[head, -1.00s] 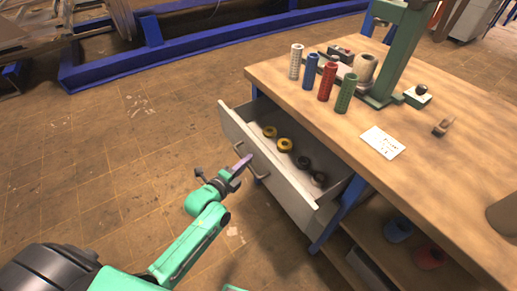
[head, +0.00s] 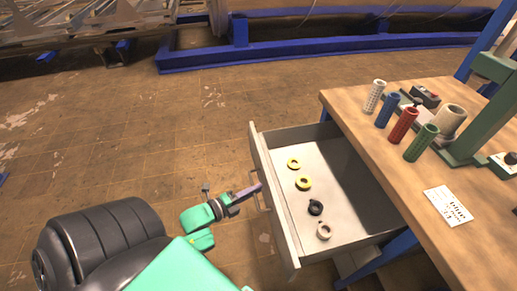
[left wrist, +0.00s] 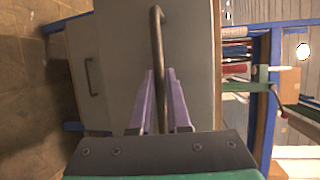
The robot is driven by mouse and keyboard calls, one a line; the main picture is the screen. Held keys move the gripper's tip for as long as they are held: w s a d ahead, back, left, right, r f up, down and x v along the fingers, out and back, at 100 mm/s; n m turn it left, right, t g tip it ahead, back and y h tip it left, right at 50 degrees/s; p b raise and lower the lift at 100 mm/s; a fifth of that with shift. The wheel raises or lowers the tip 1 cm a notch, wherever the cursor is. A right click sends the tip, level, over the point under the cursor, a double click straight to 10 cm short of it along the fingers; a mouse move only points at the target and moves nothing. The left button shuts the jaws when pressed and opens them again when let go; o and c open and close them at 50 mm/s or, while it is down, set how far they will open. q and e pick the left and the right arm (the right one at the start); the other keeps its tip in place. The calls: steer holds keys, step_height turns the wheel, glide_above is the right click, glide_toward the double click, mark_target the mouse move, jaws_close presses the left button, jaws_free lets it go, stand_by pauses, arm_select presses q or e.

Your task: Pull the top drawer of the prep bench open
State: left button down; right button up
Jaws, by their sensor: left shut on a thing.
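The top drawer (head: 330,190) of the prep bench (head: 455,150) stands well open, its grey front panel (head: 276,205) facing left in the head view. My left gripper (head: 258,188) is at the drawer's handle, on the outside of the front. In the left wrist view its two purple fingers (left wrist: 163,100) lie on either side of the dark bar handle (left wrist: 157,50), shut on it. The front panel also fills the middle of the left wrist view (left wrist: 125,75). The right gripper is in neither view.
Inside the drawer lie two yellow rings (head: 303,184), a black ring (head: 315,207) and a pale ring (head: 324,231). Colored cylinders (head: 403,126) and a white card (head: 448,205) are on the benchtop. A lower drawer handle (left wrist: 91,75) shows. The floor left of the drawer is clear.

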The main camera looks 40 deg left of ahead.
arm_select(q)
steer(key=c, duration=0.9)
jaws_free()
steer(key=v, duration=1.4)
steer(key=shift+s+a+r, duration=0.1)
steer(key=shift+s+r, duration=0.05)
steer(key=shift+s, duration=0.1)
